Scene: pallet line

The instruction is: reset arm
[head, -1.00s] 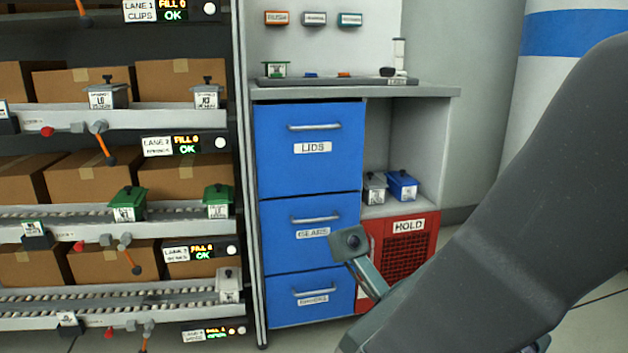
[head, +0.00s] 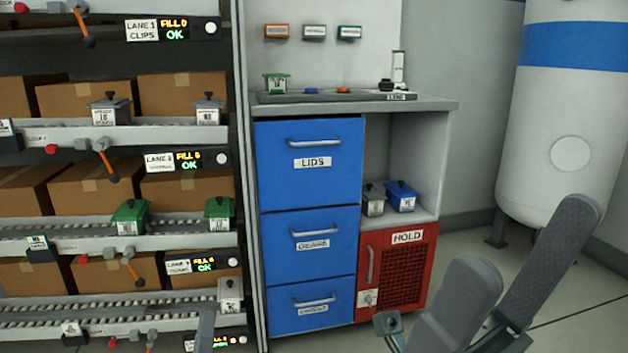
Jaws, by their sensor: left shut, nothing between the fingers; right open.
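My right gripper (head: 528,238) is at the lower right of the head view, with two grey fingers spread wide and nothing between them. It is in front of the floor to the right of the red HOLD cabinet. A small square-ended part of mine shows left of its fingers. My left gripper (head: 205,328) shows only as a narrow grey tip at the bottom edge, in front of the lowest rack lane. It is shut and appears empty; the rest of it is out of frame.
A rack with boxes (head: 184,98) and green bins (head: 130,217) stands left. Blue drawers (head: 310,190) and the red HOLD cabinet (head: 398,270) stand in the middle under a grey counter (head: 430,106). A white tank (head: 570,110) stands right, with open floor before it.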

